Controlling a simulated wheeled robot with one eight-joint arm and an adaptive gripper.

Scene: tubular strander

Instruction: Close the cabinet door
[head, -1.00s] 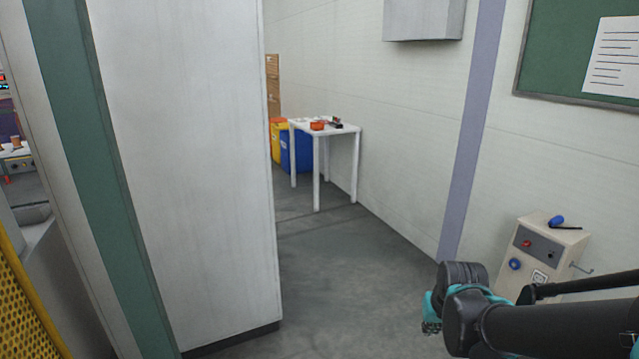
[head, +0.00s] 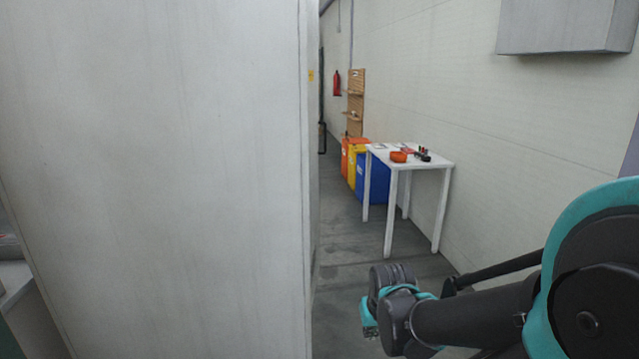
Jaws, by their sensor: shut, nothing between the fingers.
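A tall grey-white metal panel (head: 160,180), which looks like the cabinet, fills the left half of the head view. A narrow edge strip runs down its right side. I cannot tell whether the panel is the cabinet's side or its door, and no handle or opening shows. My arm reaches in from the lower right. My gripper (head: 369,318) is at its end, small and partly hidden by the wrist, low and to the right of the panel's edge. It looks shut and empty, and apart from the panel.
A white table (head: 411,163) with an orange bowl (head: 398,157) stands along the right wall. Blue (head: 373,180), yellow and orange bins stand behind it. A grey box (head: 565,25) hangs on the wall. An open aisle of grey floor (head: 340,235) runs between panel and table.

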